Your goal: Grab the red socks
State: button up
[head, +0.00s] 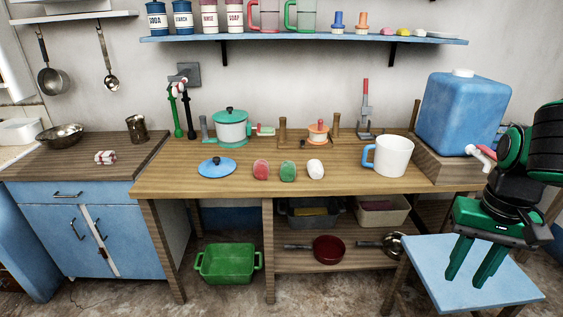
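A small rounded red bundle, which looks like the red socks (260,169), lies on the wooden worktop near its front edge in the head view. It sits between a blue lid (216,167) on its left and a green bundle (287,171) on its right. A white bundle (315,169) lies further right. My gripper (469,281) hangs at the far right with its green fingers pointing down over a light blue stool. The fingers stand apart with nothing visible between them. It is well to the right of the red bundle and apart from it.
A white mug with a blue handle (389,157) and a blue water container (462,113) stand on the right of the worktop (350,186). A green pot (231,129) stands behind the bundles. The light blue stool (436,256) is below my gripper. The front strip of worktop is clear.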

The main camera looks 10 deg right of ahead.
aim_at(262, 170)
jog(key=z, duration=0.05)
jog(key=i, duration=1.1)
jog(key=u, duration=0.75)
jog(key=i, duration=0.4)
jog(key=u, duration=0.2)
